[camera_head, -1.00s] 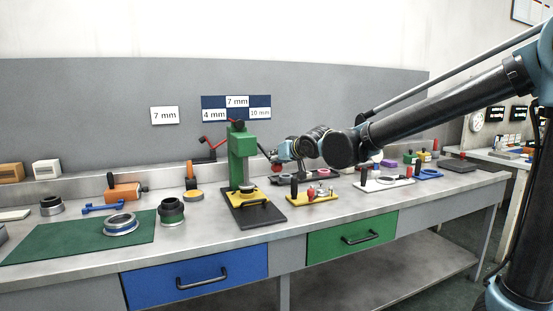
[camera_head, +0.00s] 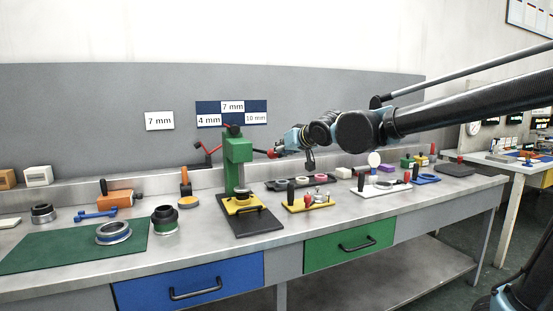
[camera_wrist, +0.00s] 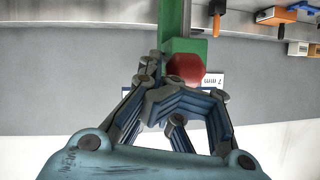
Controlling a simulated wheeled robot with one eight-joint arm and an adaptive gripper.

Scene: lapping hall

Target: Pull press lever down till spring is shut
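The green press (camera_head: 238,160) stands on a dark base on the bench. My gripper (camera_head: 278,152) is at that right-hand knob. In the wrist view, the red knob (camera_wrist: 185,68) lies in front of the green press (camera_wrist: 186,46), close to the spread fingers of my gripper (camera_wrist: 184,78). The fingers are apart and do not look closed on it; contact cannot be told. The spring cannot be made out.
A yellow fixture (camera_head: 308,203) and a white fixture (camera_head: 381,189) stand right of the press. A green mat (camera_head: 60,250) with a ring lies at the left, and a dark pot (camera_head: 164,220) stands near the press. The grey back panel (camera_head: 90,100) rises behind.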

